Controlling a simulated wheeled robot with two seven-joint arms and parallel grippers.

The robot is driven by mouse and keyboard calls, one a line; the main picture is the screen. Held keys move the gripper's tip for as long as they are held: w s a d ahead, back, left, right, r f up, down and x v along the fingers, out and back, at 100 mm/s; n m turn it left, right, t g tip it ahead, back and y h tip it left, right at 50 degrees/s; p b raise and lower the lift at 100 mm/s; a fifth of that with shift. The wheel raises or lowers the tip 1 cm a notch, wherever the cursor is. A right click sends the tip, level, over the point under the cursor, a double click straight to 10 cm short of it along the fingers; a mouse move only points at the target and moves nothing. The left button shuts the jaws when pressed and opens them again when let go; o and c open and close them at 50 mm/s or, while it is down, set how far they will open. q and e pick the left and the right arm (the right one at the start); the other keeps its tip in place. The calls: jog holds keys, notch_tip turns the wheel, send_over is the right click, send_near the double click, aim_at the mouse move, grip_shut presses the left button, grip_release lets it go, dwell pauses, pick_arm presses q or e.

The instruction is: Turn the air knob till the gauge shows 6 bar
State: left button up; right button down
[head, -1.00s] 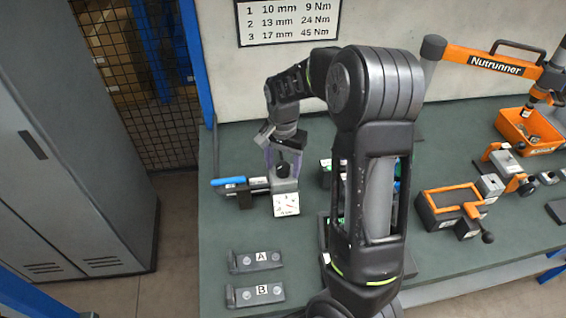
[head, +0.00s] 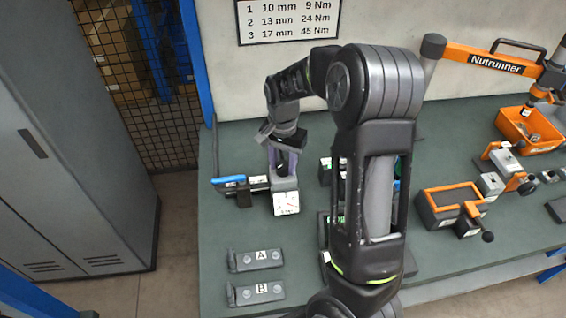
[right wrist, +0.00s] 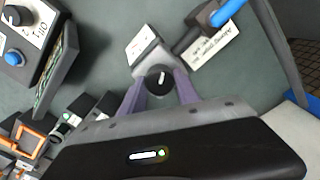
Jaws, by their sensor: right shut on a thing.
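The air knob (right wrist: 158,80) is a black round knob with a white mark on top, set on a grey block. In the right wrist view it sits between the two purple fingers of my right gripper (right wrist: 161,88), which is shut on it. In the head view my right gripper (head: 284,166) comes down on the knob from above. The gauge (head: 286,203) is a white square face on the front of the block; its needle and numbers are too small to read. It also shows edge-on in the right wrist view (right wrist: 143,45). My left gripper is not in view.
A blue-handled valve (head: 230,182) lies left of the gauge block. Two dark holders marked A (head: 256,260) and B (head: 256,293) lie in front. An orange-rimmed fixture (head: 452,204) and an orange bin (head: 528,130) stand right. My right arm hides the bench's middle.

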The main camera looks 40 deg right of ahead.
jog(key=shift+n, duration=0.4)
jog(key=shift+n+b, duration=0.65)
jog(key=shift+n, duration=0.25)
jog(key=n+b, duration=0.1)
jog(key=n, duration=0.2)
jog(key=shift+f, duration=0.1)
jog(key=n+b, duration=0.1)
jog(key=n, duration=0.2)
jog(key=shift+n+b, duration=0.5)
jog(key=shift+n, duration=1.1)
jog(key=c, duration=0.9)
grip_release()
